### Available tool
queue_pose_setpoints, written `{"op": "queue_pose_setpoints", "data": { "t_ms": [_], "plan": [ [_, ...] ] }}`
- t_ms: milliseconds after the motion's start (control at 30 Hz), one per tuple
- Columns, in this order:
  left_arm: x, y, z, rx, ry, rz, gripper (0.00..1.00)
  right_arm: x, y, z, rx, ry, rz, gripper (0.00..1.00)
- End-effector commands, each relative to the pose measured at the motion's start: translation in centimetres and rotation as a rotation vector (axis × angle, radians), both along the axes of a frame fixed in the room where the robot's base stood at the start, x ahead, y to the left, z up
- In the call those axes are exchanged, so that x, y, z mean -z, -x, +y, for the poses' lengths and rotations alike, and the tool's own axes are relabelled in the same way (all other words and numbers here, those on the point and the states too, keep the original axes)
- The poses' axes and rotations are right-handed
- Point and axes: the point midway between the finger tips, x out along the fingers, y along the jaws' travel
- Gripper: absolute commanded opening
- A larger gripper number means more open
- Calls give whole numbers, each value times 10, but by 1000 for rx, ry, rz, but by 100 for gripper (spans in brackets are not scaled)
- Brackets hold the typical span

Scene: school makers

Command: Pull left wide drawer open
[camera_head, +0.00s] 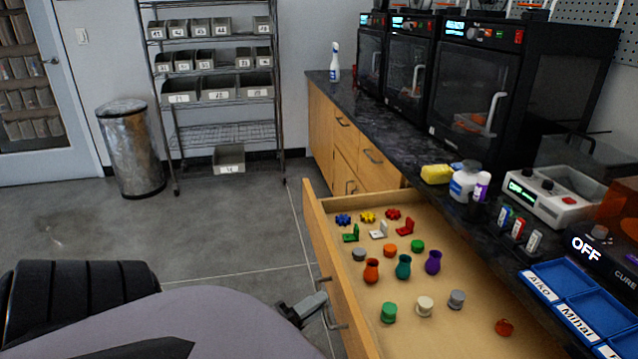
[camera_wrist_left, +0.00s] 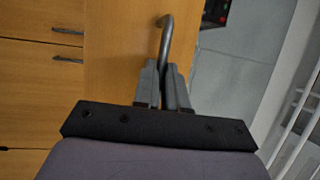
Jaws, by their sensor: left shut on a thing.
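The wide drawer (camera_head: 455,285) stands pulled out from the counter in the head view, its wooden front (camera_head: 322,240) facing left. Several small gears, vases, round pieces and brackets lie spread inside it. My left gripper (camera_head: 312,306) is at the outer side of the drawer front, at a grey bar handle (camera_head: 334,316). In the left wrist view, my left gripper (camera_wrist_left: 163,85) is shut on the handle (camera_wrist_left: 167,32), which curves up from between the fingertips beside the wooden front (camera_wrist_left: 115,65). My right gripper is out of view.
The dark counter (camera_head: 400,150) holds several black printers (camera_head: 470,85), a yellow sponge (camera_head: 437,173), bottles, and blue trays (camera_head: 570,290). Closed drawers (camera_head: 350,140) are farther back. A metal bin (camera_head: 130,150) and a wire shelf (camera_head: 220,135) stand behind open grey floor (camera_head: 230,230).

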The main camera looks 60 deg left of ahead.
Motion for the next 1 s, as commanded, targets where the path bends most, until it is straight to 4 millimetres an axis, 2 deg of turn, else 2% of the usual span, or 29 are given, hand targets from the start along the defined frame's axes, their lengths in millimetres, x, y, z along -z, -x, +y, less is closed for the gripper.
{"op": "queue_pose_setpoints", "data": {
  "t_ms": [133,167,200,233,567,1000],
  "plan": [
    [1,0,0,0,0,2,0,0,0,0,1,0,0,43],
    [1,0,0,0,0,2,21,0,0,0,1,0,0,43],
    [1,0,0,0,0,2,34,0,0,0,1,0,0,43],
    [1,0,0,0,0,2,37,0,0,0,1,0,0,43],
    [1,4,0,0,0,2,37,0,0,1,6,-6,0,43],
    [13,65,-1,-1,0,3,37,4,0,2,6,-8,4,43]
  ]
}}
